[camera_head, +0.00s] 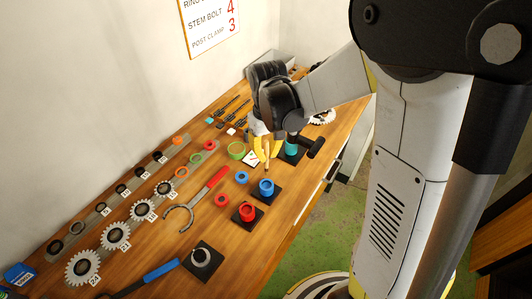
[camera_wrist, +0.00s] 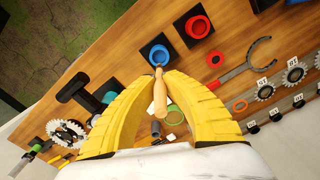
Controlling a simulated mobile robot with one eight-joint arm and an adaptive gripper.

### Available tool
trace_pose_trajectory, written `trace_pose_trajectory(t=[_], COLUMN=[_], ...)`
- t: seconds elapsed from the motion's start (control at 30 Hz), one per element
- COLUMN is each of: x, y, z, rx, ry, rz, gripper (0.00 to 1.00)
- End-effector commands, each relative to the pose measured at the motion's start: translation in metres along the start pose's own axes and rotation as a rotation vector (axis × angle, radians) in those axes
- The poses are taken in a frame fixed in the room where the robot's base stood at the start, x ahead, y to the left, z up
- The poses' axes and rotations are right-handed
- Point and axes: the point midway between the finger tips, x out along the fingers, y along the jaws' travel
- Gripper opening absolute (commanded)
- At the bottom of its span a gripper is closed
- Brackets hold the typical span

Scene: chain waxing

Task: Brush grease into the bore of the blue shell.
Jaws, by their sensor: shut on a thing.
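The blue shell (camera_head: 266,189) stands upright on a black pad near the table's right edge. In the wrist view the blue shell (camera_wrist: 153,62) is just beyond my fingertips, its bore facing the camera. My gripper (camera_head: 267,151), with yellow fingers, is shut on a wooden-handled brush (camera_wrist: 160,98). The brush tip overlaps the near rim of the shell in the wrist view. In the head view the brush (camera_head: 267,160) is up the table from the shell, with a gap between them. Whether the tip carries grease is too small to tell.
A red shell (camera_head: 246,213) and a teal shell (camera_head: 291,148) stand on pads on either side of the blue one. A small blue ring (camera_head: 242,178), a red ring (camera_head: 221,199) and a red-handled wrench (camera_head: 205,195) lie to the left. Gears line the left side.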

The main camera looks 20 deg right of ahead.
Motion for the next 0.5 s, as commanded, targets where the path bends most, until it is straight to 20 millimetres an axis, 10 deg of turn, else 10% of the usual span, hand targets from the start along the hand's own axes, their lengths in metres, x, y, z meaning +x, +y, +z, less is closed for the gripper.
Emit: trace_pose_trajectory(t=[0.5], x=[0.042], y=[0.001], z=[0.0], rx=[0.0], ry=[0.0], rz=[0.0], gripper=[0.0])
